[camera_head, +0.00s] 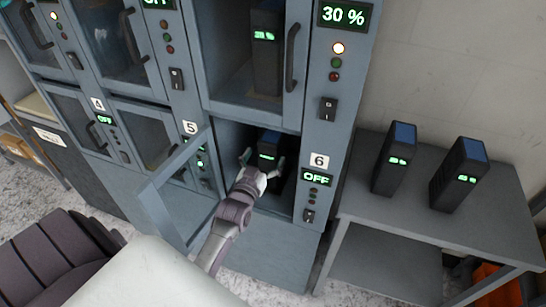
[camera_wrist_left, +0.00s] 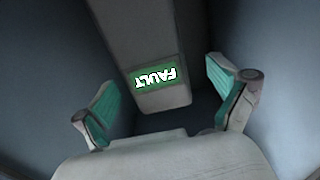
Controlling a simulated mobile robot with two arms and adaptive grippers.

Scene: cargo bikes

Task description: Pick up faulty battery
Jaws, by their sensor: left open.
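The faulty battery (camera_head: 268,146) stands in the open lower compartment beside the number 6 label, mostly dark behind my gripper. In the left wrist view the battery (camera_wrist_left: 150,45) shows a green-framed display reading FAULT, upside down in the picture. My left gripper (camera_head: 264,162) reaches into that compartment. Its two teal-padded fingers, also in the left wrist view (camera_wrist_left: 168,103), are spread wide with the battery's end between and beyond them. I see no clear contact. My right gripper is not in view.
The compartment's glass door (camera_head: 170,190) stands open left of my arm. The panel at 6 (camera_head: 317,178) reads OFF. A battery (camera_head: 266,45) sits in the closed compartment above, marked 30 %. Two batteries (camera_head: 396,158) (camera_head: 460,174) stand on the grey table (camera_head: 420,222) at right.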

